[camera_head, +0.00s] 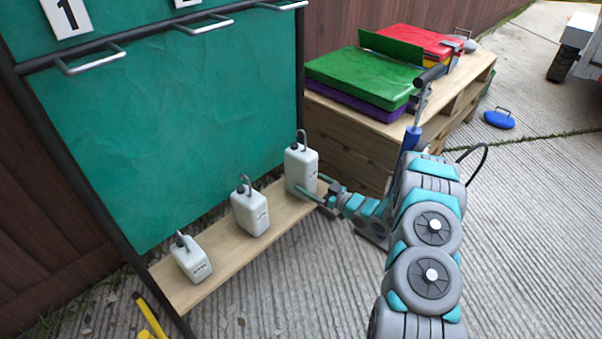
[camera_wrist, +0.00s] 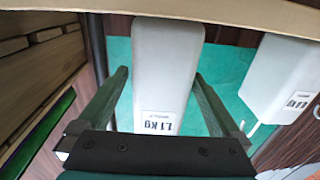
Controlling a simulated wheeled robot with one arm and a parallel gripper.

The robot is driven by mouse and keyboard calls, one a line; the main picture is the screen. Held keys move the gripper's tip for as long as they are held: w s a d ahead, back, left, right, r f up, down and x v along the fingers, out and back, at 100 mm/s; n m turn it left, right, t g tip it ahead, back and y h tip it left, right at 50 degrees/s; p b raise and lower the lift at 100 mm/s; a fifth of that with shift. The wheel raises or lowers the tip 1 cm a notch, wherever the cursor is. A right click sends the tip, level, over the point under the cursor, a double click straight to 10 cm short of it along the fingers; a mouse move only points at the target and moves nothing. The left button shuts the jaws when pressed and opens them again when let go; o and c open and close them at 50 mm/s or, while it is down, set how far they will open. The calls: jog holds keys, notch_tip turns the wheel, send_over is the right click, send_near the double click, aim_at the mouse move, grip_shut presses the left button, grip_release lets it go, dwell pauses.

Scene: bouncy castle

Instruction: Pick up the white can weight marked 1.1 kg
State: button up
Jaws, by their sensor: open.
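Two smaller white cans, a middle one (camera_head: 250,209) and a left one (camera_head: 191,258), stand on the same shelf (camera_head: 225,262). A green board (camera_head: 170,120) rises behind.

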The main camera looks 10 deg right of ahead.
jog(key=shift+x, duration=1.85)
jog(key=shift+s+a, duration=0.1)
grip_shut()
